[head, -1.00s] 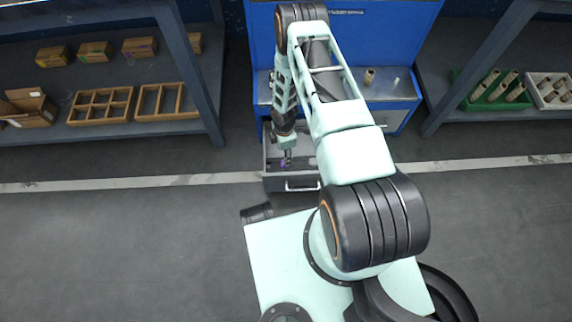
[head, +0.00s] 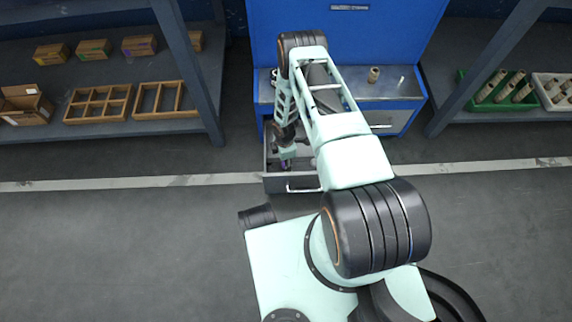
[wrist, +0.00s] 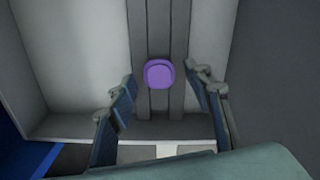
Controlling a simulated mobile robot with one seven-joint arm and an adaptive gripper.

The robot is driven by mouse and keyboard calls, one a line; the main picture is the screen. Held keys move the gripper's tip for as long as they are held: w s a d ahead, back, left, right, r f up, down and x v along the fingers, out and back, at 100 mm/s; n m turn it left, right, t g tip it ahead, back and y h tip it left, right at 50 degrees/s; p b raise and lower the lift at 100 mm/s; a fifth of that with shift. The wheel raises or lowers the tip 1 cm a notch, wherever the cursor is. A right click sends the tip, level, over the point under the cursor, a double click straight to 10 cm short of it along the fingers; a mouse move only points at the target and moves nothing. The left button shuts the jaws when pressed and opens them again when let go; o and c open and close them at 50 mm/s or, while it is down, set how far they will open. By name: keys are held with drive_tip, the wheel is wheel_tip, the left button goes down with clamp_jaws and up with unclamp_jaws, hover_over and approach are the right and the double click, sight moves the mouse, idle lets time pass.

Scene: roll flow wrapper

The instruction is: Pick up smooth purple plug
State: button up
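The smooth purple plug (wrist: 159,73) shows in the wrist view as a rounded violet cap. It lies over a dark ribbed strip inside the open drawer (head: 291,184). My gripper (wrist: 160,79) is open, with one finger left of the plug and one right of it. Clear gaps show between the plug and both fingers, so it is not held. How far the fingertips are above it is hard to tell. In the head view my gripper (head: 286,160) reaches down into the drawer, and the plug is mostly hidden there.
The drawer's pale wall (wrist: 75,60) stands left of my fingers. The blue cabinet (head: 345,30) rises behind the drawer. Shelves stand on both sides, with wooden trays (head: 98,104) at left and a green bin (head: 497,92) at right. The floor in front is clear.

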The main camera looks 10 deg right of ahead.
drive_tip(key=c, duration=0.7)
